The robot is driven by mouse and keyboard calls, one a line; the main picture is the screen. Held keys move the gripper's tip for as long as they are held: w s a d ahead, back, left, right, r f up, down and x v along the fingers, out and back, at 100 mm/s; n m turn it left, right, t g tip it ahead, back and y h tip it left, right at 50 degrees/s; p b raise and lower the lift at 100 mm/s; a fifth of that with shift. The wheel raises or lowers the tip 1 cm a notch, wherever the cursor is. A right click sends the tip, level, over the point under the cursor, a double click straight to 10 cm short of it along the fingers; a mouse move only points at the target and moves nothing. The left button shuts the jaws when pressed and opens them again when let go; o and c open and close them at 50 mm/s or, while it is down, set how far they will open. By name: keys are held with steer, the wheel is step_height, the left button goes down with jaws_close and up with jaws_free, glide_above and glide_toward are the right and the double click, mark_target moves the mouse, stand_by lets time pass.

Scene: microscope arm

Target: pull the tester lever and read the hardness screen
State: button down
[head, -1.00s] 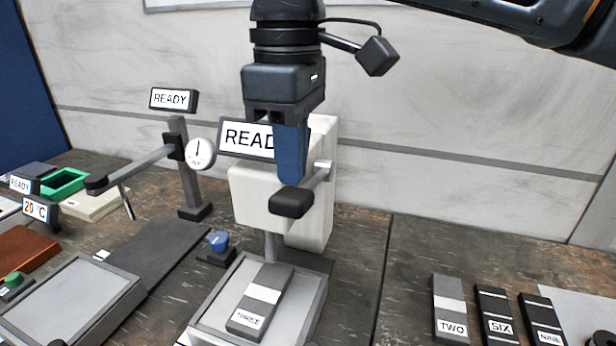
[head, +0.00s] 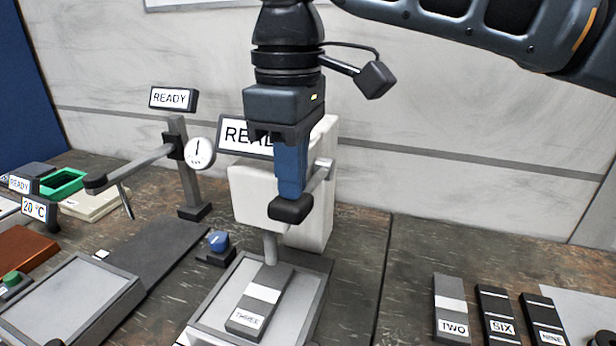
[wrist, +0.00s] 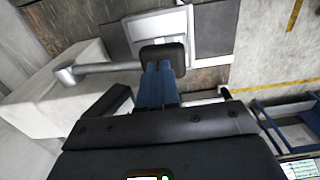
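The hardness tester (head: 262,190) is a white machine with a lever on its right side, ending in a black knob (head: 289,209). The lever slopes down toward me. My gripper (head: 291,192) points down with its blue fingers together, the tips at the top of the knob. In the wrist view the fingers (wrist: 159,78) meet the knob (wrist: 162,54); I see no gap between them. The hardness screen (head: 236,133) shows "REA", the rest hidden behind my gripper. A grey block marked THREE (head: 256,304) lies on the tester's plate (head: 222,308) under the indenter.
Blocks TWO (head: 451,308), SIX (head: 497,315) and NINE (head: 543,322) lie at the right. A blue knob (head: 217,241) stands left of the tester. A stand with a dial (head: 200,153) and a READY screen (head: 173,99) is further left. Bench between tester and blocks is clear.

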steer(key=shift+f+b, duration=0.35)
steer(key=shift+f, duration=1.45)
step_height(320, 180, up, 6)
steer(key=p, duration=0.5)
steer(key=shift+p, duration=0.3)
step_height(320, 180, up, 8)
steer(key=b, duration=0.1)
steer(key=shift+f, duration=0.1)
stand_by(0.6)
